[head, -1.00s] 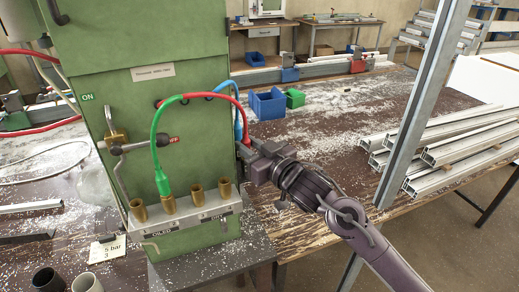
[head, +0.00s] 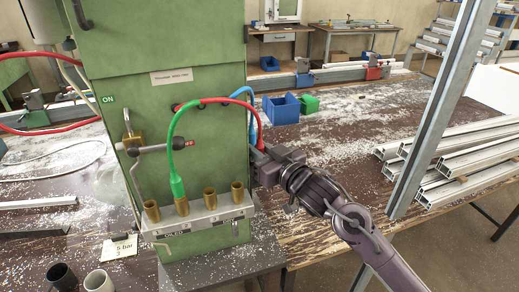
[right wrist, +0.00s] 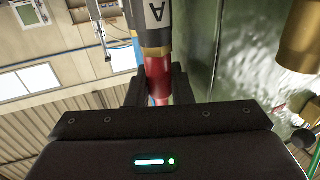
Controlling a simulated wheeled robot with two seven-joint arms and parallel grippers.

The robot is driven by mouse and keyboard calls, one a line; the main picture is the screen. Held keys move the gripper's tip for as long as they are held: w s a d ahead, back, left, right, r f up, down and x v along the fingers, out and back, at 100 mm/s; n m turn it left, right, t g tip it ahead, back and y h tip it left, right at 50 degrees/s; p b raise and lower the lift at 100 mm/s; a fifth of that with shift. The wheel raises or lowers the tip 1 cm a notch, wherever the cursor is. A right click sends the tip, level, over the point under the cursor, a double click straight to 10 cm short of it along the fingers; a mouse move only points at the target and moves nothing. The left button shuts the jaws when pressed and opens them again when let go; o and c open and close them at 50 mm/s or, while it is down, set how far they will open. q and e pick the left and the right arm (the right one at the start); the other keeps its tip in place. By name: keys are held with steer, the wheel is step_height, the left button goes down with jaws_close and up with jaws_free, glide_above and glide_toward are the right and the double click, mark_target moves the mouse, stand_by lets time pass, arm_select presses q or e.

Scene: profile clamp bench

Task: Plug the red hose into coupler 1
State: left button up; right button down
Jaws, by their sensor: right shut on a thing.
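The red hose (head: 222,101) arches from the green cabinet over to the right. My right gripper (head: 257,160) is shut on its end, beside the cabinet's right edge. A row of brass couplers (head: 210,199) stands on a grey rail (head: 197,221) at the cabinet's front. My gripper is above and right of the rightmost one. A brass piece also shows in the right wrist view (right wrist: 300,38). Which coupler is number 1 is unreadable. My left gripper is out of view.
A green hose (head: 170,140) runs into the second coupler from the left. A blue hose (head: 251,118) hangs behind the red one. The green cabinet (head: 200,60) stands close left of my gripper. A metal post (head: 440,100) and aluminium profiles (head: 465,160) are at right.

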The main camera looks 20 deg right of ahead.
mark_target(260, 139)
steer(key=shift+r+p, duration=0.8)
steer(key=shift+p, duration=0.05)
stand_by(0.7)
steer(key=shift+r+p, duration=1.2)
steer(key=shift+r, duration=0.05)
steer(key=shift+s, duration=0.1)
steer(key=s, duration=1.4)
steer(key=shift+s+d, duration=0.15)
steer(key=shift+d, duration=0.1)
stand_by(1.5)
steer(key=shift+a, duration=0.1)
